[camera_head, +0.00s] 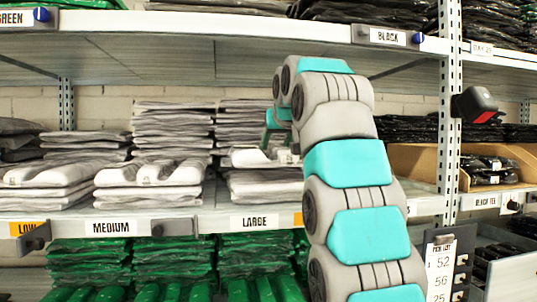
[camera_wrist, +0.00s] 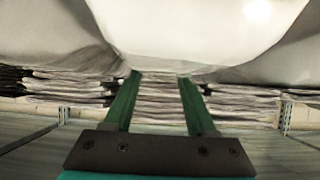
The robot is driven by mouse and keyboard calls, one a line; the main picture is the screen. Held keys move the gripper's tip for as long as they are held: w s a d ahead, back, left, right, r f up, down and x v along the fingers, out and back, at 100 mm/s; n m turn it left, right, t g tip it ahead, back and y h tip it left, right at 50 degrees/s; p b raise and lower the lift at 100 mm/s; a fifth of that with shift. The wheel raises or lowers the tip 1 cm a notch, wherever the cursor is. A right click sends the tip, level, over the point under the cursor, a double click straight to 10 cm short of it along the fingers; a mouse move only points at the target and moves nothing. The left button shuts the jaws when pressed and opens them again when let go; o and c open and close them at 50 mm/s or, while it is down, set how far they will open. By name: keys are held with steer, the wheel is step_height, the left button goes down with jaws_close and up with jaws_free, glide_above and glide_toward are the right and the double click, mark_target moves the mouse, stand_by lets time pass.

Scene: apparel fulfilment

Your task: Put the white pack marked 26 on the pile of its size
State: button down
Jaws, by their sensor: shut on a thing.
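The white pack (camera_head: 252,158) is in my gripper, over the front pile at the LARGE label in the head view. It fills the top of the wrist view (camera_wrist: 200,28). Its number cannot be read. My gripper (camera_head: 272,143) is partly hidden by my arm; its green fingers (camera_wrist: 160,76) reach the pack's edge in the wrist view. The front pile of white packs (camera_head: 262,187) lies right under the held pack. I cannot tell whether the two touch. The LARGE label (camera_head: 255,222) is on the shelf edge below.
Another white pile (camera_head: 150,185) lies left, above the MEDIUM label (camera_head: 111,227). Taller stacks (camera_head: 172,130) stand behind. The upper shelf (camera_head: 230,35) hangs above the arm. A perforated post (camera_head: 449,130) and a cardboard bin (camera_head: 420,160) are at the right. Green packs (camera_head: 255,262) fill the shelf below.

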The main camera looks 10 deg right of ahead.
mark_target(275, 153)
steer(key=w, duration=0.1)
steer(key=w+p, duration=0.1)
steer(key=w, duration=0.1)
steer(key=w+p, duration=0.1)
steer(key=w, duration=0.1)
steer(key=shift+a+f, duration=0.1)
steer(key=shift+a, duration=0.25)
steer(key=shift+w+f+p, duration=0.15)
steer(key=shift+w+p, duration=0.25)
steer(key=shift+w, duration=0.15)
step_height(275, 153, down, 4)
steer(key=b, duration=0.3)
steer(key=shift+b, duration=0.3)
steer(key=shift+c, duration=1)
jaws_free()
steer(key=shift+r, duration=0.2)
steer(key=v, duration=1.2)
